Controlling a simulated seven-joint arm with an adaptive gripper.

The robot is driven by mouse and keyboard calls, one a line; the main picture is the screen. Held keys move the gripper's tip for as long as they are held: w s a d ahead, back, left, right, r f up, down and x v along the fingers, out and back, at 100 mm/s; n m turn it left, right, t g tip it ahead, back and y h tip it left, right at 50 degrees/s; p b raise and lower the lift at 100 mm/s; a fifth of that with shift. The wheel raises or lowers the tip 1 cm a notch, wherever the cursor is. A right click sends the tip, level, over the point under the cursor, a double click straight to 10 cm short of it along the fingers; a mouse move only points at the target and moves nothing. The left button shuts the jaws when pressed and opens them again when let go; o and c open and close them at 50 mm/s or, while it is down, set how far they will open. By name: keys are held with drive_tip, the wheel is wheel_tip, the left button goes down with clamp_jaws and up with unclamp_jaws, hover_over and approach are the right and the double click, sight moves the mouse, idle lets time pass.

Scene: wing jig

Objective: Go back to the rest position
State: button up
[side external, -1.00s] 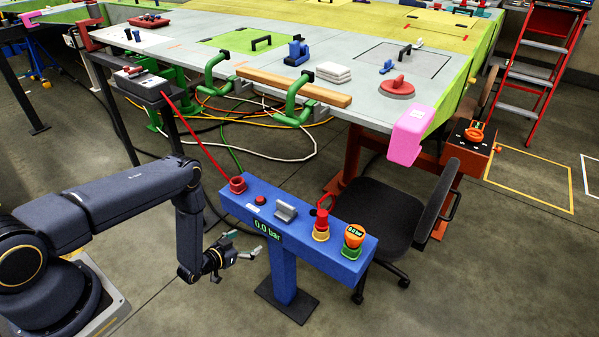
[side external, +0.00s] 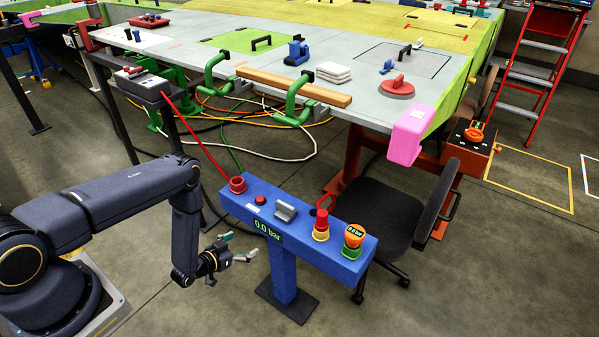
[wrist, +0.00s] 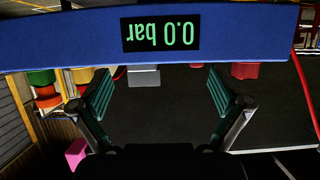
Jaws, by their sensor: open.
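My gripper (side external: 240,247) is open and empty in the side view. It hangs in free air just left of the blue console (side external: 262,204), near its front face and apart from it. In the wrist view my gripper (wrist: 160,95) shows two green-padded fingers spread wide with nothing between them. The blue console (wrist: 60,45) fills the top of that view, with its display (wrist: 161,33) reading 0.0 bar upside down.
The wing table (side external: 180,45) lies behind.

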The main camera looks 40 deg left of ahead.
drive_tip(key=v, duration=0.7)
drive_tip(key=w+a+r+g, duration=0.2)
drive_tip(key=w+r, duration=1)
wheel_tip(320, 180, up, 17)
drive_tip(key=w+d+g, duration=0.1)
drive_tip(key=w+g, duration=0.1)
drive_tip(key=s+d+r+g, duration=0.2)
drive_tip(key=s+d+r, duration=0.2)
drive_tip(key=s+r, duration=0.85)
drive_tip(key=s+d+r+g, duration=0.1)
drive_tip(key=s+r, duration=0.2)
drive_tip(key=s, duration=0.5)
drive_tip(key=s+d+r, duration=0.2)
drive_tip(key=s+r, duration=0.1)
drive_tip(key=s, duration=0.5)
drive_tip(key=shift+r+g, duration=0.4)
drive_tip(key=shift+s, duration=0.15)
